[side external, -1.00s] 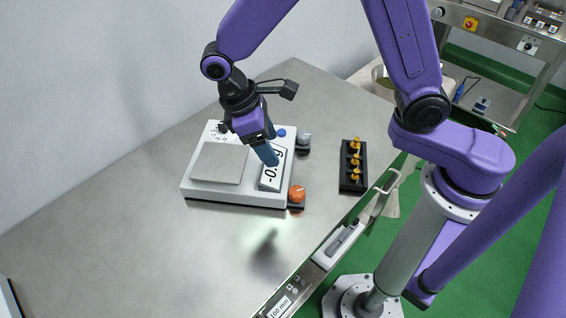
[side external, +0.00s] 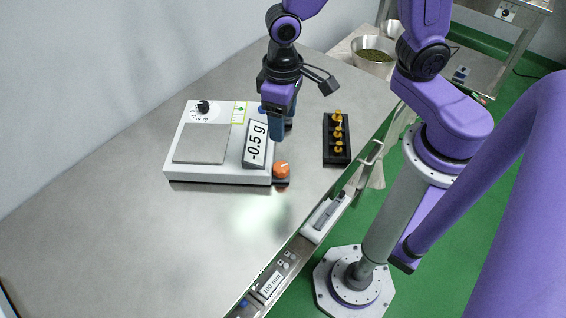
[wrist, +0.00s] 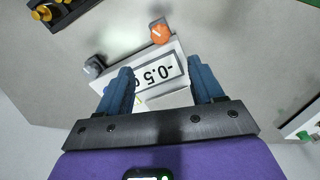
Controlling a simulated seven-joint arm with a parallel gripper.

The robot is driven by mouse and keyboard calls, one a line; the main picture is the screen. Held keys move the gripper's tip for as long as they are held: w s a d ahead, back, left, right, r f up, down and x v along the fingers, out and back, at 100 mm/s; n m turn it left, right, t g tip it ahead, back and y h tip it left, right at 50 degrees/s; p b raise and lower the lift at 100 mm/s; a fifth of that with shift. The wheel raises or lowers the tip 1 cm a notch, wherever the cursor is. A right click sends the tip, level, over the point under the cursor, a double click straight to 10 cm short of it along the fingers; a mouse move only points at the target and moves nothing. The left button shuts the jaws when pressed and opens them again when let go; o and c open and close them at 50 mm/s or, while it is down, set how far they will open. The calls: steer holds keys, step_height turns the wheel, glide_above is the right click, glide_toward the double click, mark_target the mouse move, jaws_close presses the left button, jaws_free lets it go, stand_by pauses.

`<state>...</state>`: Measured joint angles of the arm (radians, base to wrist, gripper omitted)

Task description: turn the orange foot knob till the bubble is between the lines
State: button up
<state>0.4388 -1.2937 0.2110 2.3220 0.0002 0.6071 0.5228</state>
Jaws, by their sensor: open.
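The orange foot knob (side external: 282,170) sits at the front right corner of the white scale (side external: 220,175); it also shows in the wrist view (wrist: 159,33), ahead of the fingers. The scale's display (side external: 256,145) reads -0.5 g. A small green-yellow level window (side external: 239,112) is at the scale's back edge; I cannot make out its bubble or lines. My gripper (side external: 276,135) hangs over the scale's right side, by the display, its blue fingers pointing down. In the wrist view the gripper (wrist: 160,90) is open, with its fingers apart and nothing between them. It is apart from the knob.
A black dial (side external: 204,106) is on the scale's back left. A grey foot knob (wrist: 93,66) is at the other corner. A black rack with several yellow pieces (side external: 337,145) stands to the right. The steel table (side external: 120,220) is clear in front and left.

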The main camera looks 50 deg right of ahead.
mark_target(283, 167)
step_height(283, 167, down, 16)
steer(key=shift+r, duration=0.1)
stand_by(0.6)
steer(key=c, duration=1.1)
